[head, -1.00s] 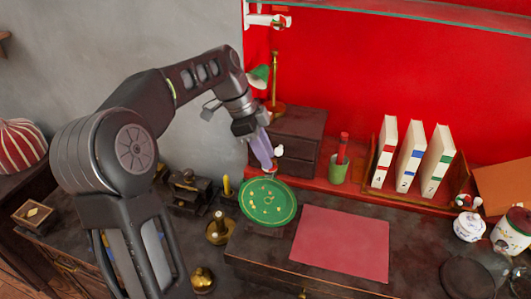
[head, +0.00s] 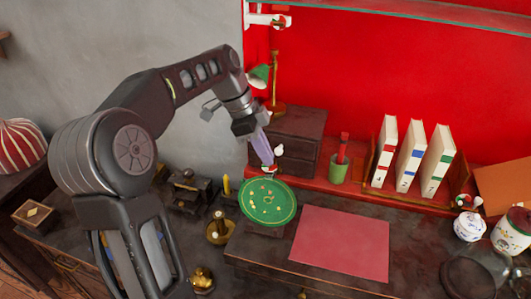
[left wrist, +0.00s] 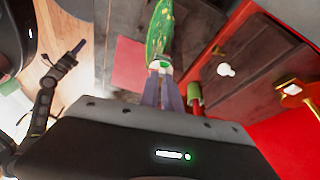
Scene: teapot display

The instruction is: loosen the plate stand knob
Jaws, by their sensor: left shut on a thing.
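The green plate (head: 267,203) with yellow marks leans on its stand at the back of the dark desk. In the left wrist view the plate (left wrist: 160,32) is seen nearly edge-on, above my fingers. My left gripper (head: 268,168) reaches down behind the plate's upper edge. The fingers hide part of the knob, and most of the stand is behind the plate. A thin dark arm with a narrow tip, likely my right gripper (left wrist: 76,48), shows small in the left wrist view.
A dark drawer box (head: 298,135) with a white knob (head: 279,150) stands close behind my left gripper. A brass lamp (head: 274,85) with a green shade is behind it. A green cup (head: 339,170) stands right; a brass candlestick (head: 220,228) stands left. A red mat (head: 340,243) lies in front.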

